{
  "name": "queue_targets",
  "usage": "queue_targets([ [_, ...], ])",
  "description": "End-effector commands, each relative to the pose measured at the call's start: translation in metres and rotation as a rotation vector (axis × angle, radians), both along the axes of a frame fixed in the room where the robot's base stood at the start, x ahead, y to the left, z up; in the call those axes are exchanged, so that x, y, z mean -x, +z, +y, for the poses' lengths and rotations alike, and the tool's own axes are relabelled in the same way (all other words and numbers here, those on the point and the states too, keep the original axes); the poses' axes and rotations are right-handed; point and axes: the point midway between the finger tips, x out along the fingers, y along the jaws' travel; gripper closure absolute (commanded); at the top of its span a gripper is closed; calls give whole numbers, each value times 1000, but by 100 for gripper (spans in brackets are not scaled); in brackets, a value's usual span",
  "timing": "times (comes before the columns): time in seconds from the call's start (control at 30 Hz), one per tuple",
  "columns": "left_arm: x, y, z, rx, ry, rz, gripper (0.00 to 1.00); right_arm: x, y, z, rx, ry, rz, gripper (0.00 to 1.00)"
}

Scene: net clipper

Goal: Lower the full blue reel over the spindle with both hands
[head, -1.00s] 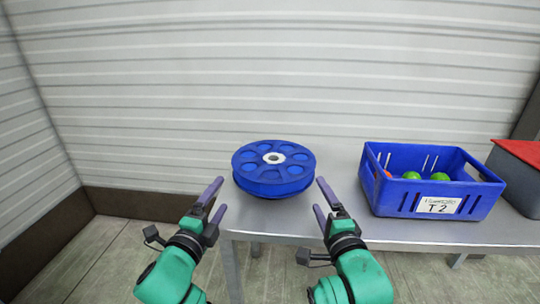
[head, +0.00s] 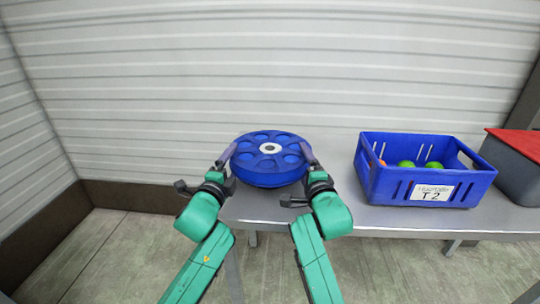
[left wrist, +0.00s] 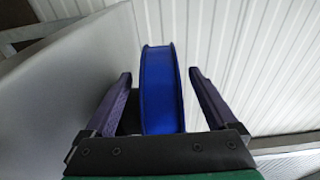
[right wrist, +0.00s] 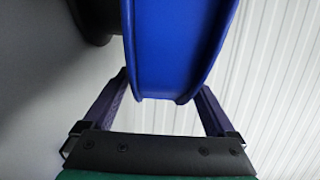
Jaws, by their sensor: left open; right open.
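The blue reel (head: 262,170) lies flat at the left end of the metal table, with round holes around a pale centre hub (head: 270,148). My left gripper (head: 227,157) is open at the reel's left side; in the left wrist view the reel's rim (left wrist: 160,95) stands between its fingers with gaps. My right gripper (head: 309,153) is open at the right side; in the right wrist view the rim (right wrist: 180,50) reaches between its fingertips. A dark part (right wrist: 92,22) shows under the reel. I cannot make out a separate spindle.
A blue crate (head: 385,188) labelled T 2 with green and orange items stands on the table (head: 340,218) to the right. A grey box (head: 512,170) with a red top is beyond it. A ribbed wall stands behind the table.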

Motion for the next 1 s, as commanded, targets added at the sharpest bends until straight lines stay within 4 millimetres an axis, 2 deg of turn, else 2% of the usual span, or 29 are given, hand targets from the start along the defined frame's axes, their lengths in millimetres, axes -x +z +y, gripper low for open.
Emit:
queue_targets([
  [0.1, -19, 1, -4, 1, 2, -1, 9, -19, 0, 2, 0, 0, 0, 9],
  [0.2, -27, 1, -7, 0, 1, -1, 9, -27, 0, 4, -1, 0, -1, 9],
  [0.5, -30, 0, -7, -1, 0, 0, 9, -30, 0, 4, -1, 0, -1, 9],
  [0.57, -30, 0, -7, -1, 0, 0, 28, -30, 0, 4, -1, 0, -1, 28],
  [0.6, -30, 0, -7, 0, 0, 0, 43, -30, 0, 4, -1, 0, -1, 43],
  [0.73, -30, 0, -7, 0, 1, 0, 93, -30, 0, 4, -1, 0, 0, 93],
  [0.77, -30, 0, -7, 0, 1, 0, 100, -30, 0, 4, -1, 0, 0, 100],
  [1.0, -29, 1, -7, 0, 0, -1, 100, -30, 1, 4, -1, 0, -2, 100],
])
